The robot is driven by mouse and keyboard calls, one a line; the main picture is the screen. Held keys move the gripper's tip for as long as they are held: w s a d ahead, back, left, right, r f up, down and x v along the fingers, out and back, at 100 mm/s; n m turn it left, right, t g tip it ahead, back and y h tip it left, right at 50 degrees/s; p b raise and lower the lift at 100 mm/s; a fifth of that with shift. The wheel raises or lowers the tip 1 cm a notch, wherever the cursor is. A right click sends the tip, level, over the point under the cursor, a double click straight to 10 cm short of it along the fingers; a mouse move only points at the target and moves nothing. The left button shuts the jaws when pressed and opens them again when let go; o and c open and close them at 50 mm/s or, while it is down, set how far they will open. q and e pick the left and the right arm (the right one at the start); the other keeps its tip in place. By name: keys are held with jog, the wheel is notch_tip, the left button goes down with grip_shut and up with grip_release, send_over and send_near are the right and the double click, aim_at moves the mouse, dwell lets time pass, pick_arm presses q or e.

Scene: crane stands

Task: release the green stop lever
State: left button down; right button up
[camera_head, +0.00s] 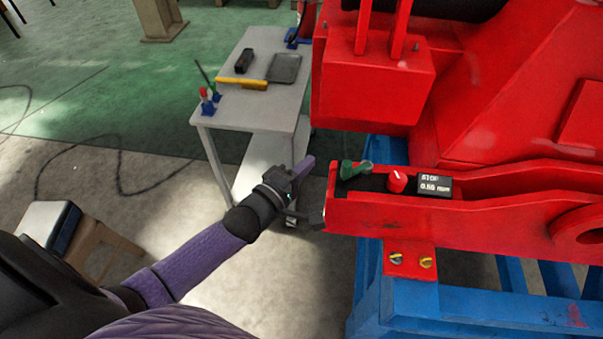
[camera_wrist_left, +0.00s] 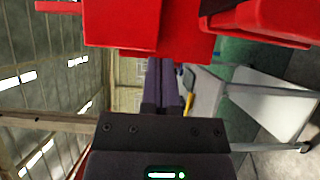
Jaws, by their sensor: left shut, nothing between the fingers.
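The green stop lever (camera_head: 355,169) lies low on the red crane arm, near its left end in the head view. Beside it are a red knob (camera_head: 397,182) and a small black display (camera_head: 434,186) reading "STOP 0.50 mm". My left gripper (camera_head: 306,164) is shut and empty, just left of the red arm's end and apart from the lever. Its purple fingers (camera_wrist_left: 161,85) are together in the left wrist view, with red metal near them. The lever cannot be made out in the wrist view. My right gripper is not in view.
Blue stand beams (camera_head: 440,295) lie under the red arm. Open floor lies between.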

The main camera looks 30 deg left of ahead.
pick_arm(q)
jog(key=w+d, duration=0.2)
jog(key=d, duration=0.1)
jog(key=w+d, duration=0.1)
jog(key=shift+d+r+p, duration=0.1)
jog(key=shift+d+p, duration=0.1)
jog(key=shift+p, duration=0.1)
jog(key=shift+s+d, duration=0.1)
jog(key=shift+d, duration=0.05)
